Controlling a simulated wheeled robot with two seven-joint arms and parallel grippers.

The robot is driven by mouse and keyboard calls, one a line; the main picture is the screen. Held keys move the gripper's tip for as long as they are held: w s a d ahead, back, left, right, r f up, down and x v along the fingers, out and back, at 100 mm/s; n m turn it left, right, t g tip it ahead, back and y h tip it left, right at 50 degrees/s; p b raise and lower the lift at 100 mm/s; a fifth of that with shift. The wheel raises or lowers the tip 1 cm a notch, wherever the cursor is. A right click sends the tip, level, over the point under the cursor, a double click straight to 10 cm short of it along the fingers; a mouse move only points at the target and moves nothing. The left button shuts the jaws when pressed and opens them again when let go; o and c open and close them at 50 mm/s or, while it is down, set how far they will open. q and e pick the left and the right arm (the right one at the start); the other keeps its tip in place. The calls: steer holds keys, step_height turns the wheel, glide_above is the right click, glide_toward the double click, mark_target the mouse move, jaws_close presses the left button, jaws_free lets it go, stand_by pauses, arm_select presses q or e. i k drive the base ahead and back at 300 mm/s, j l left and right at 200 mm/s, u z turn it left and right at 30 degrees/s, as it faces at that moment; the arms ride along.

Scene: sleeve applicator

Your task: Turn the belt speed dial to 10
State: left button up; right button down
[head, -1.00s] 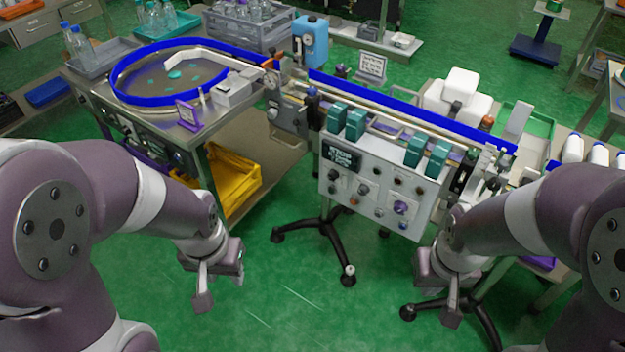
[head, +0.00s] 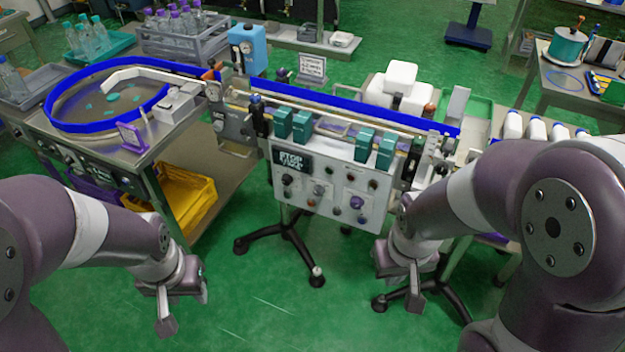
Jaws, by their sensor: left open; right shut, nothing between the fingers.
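The control panel (head: 333,174) is a pale box on the front of the conveyor, in the middle of the head view. It carries a dark display (head: 293,161), black knobs (head: 319,190) and a purple knob (head: 356,202). The labels and dial scales are too small to read, so I cannot tell which knob is the belt speed dial or its setting. My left gripper (head: 184,307) is open and empty, low and left of the panel. My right gripper (head: 414,291) is shut and empty, below and right of the panel. Neither touches the panel.
Teal blocks (head: 375,147) stand along the conveyor above the panel. A turntable with a blue rim (head: 105,127) and a yellow bin (head: 190,195) are at left. White bottles (head: 536,129) stand at right. A black-legged stand (head: 281,238) is below the panel. Green floor lies open in front.

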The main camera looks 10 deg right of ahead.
mark_target(287, 178)
steer(key=i+l+z, duration=0.15)
steer(key=z, duration=0.3)
steer(key=i+z, duration=0.4)
steer(key=k+l, duration=0.05)
steer(key=k, duration=0.05)
